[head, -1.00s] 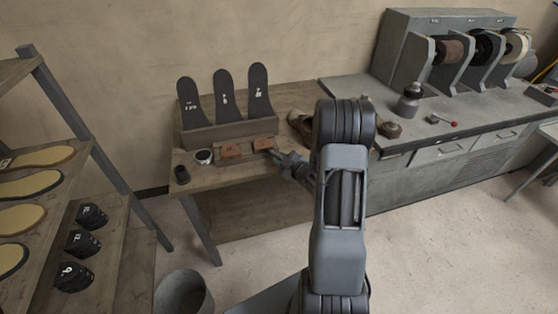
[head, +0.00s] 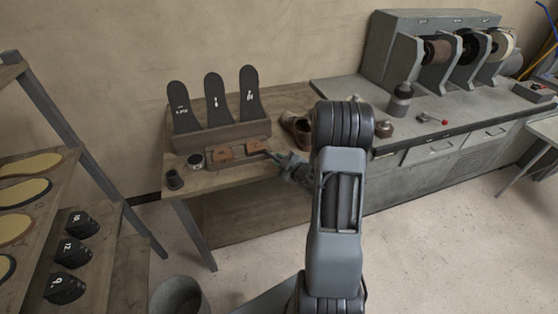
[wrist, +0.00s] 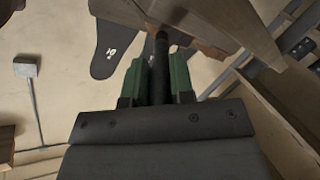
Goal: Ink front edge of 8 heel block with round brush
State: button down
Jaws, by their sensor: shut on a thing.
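My gripper (wrist: 160,75) has green fingers and is shut on a dark, round-handled tool, likely the round brush (wrist: 161,48). In the head view my gripper (head: 278,160) is at the right end of the bench's block tray, close to the right brown block. Two brown heel blocks, a left one (head: 225,152) and a right one (head: 253,147), sit on the tray (head: 218,165). Their numbers are unreadable here. In the wrist view a brown edge (wrist: 208,49) shows just right of the brush; I cannot tell whether they touch. The brush tip is hard to make out.
A wooden rack (head: 205,136) with several dark soles stands behind the blocks. A pale-topped jar (head: 195,161) and dark cup (head: 174,180) are to the left. A brown shoe (head: 297,130) is at right. A bucket (head: 178,297) stands on the floor.

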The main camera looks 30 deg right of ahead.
jog(key=s+a+r+p, duration=0.1)
jog(key=s+r+p, duration=0.1)
jog(key=s, duration=0.4)
jog(key=shift+s+r, duration=0.2)
jog(key=shift+r, duration=0.7)
